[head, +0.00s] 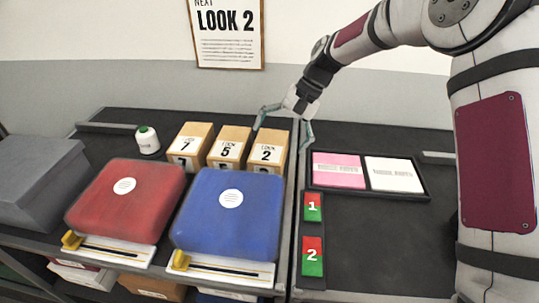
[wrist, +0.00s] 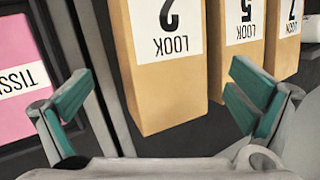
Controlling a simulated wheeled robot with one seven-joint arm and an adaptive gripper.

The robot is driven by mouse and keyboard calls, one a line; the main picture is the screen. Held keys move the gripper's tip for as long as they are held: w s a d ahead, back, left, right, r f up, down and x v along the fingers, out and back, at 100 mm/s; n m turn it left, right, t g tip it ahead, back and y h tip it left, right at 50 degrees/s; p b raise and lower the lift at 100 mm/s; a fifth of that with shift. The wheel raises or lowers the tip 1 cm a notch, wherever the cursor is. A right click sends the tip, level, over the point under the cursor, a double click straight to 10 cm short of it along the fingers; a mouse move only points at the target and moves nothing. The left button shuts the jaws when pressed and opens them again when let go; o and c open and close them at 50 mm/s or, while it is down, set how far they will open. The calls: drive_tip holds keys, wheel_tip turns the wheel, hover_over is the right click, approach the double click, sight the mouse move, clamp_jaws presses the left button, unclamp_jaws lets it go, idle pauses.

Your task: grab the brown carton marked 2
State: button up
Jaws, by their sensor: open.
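The brown carton marked 2 (head: 270,142) stands upright at the right end of a row of three on the dark shelf. My gripper (head: 284,124) is open and empty, just above and behind this carton, its fingers pointing down. In the wrist view the carton (wrist: 165,95) appears upside down, its "LOOK 2" label facing the camera, between and beyond my gripper's fingertips (wrist: 160,88). No contact between fingers and carton can be seen.
Cartons marked 5 (head: 231,140) and 7 (head: 193,140) stand close by on the left. A tissue tray (head: 367,192) and red-green switches (head: 313,250) lie right.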

sight(275, 144)
drive_tip(key=shift+x, duration=1.95)
drive_tip(key=shift+s+a, duration=0.1)
drive_tip(key=c, duration=1.3)
drive_tip(key=shift+r, duration=0.1)
